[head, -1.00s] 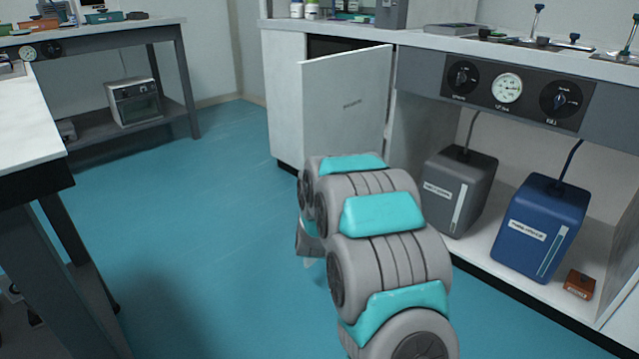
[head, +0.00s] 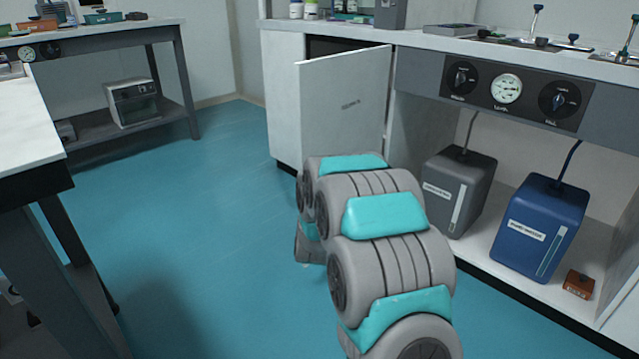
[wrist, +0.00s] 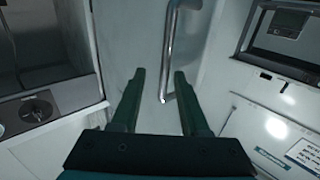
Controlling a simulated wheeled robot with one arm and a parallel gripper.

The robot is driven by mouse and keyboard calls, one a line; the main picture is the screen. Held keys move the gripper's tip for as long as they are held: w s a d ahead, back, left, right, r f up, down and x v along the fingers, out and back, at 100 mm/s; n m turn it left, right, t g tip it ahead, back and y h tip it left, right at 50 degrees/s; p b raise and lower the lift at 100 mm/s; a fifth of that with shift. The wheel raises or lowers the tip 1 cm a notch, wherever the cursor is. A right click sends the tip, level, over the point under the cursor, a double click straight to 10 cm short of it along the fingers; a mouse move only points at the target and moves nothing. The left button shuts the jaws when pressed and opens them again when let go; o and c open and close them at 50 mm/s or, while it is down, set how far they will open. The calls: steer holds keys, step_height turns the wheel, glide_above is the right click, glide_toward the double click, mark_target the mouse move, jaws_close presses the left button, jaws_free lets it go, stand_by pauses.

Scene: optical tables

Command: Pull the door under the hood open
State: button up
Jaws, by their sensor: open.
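The white door (head: 345,112) under the worktop stands partly open, swung out from the cabinet on its right-side hinge. A dark gap shows above it. In the wrist view, its metal bar handle (wrist: 170,50) runs up and down on a pale panel. My gripper (wrist: 159,74) is open, with one dark green finger on each side of the handle's lower end in the picture. The handle lies closer to the right finger; I cannot tell whether they touch. In the head view my own arm hides the gripper and the door's lower part.
A grey canister (head: 459,190) and a blue canister (head: 540,228) stand in the open bay right of the door, with a small brown box (head: 578,284). A bench (head: 35,125) stands at the left front. The blue floor (head: 190,200) left of the door is clear.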

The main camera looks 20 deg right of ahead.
steer(key=v, duration=0.6)
stand_by(0.3)
steer(key=s+a+r+n+g+y+p, duration=0.15)
steer(key=s+a+g+y+p, duration=0.3)
steer(key=s, duration=0.45)
steer(key=s+a+r+n+g+y+p, duration=0.1)
steer(key=s+a+n+g+y+p, duration=0.15)
steer(key=s+a+g, duration=0.45)
steer(key=s+r+g+p, duration=0.1)
steer(key=s+r+g, duration=0.2)
steer(key=s, duration=1.3)
steer(key=s+r+g+p, duration=0.2)
steer(key=s+r+g, duration=0.2)
steer(key=s, duration=1.3)
steer(key=shift+s+a+r+h, duration=0.2)
steer(key=shift+s+r+h, duration=0.05)
steer(key=shift+r+h, duration=0.1)
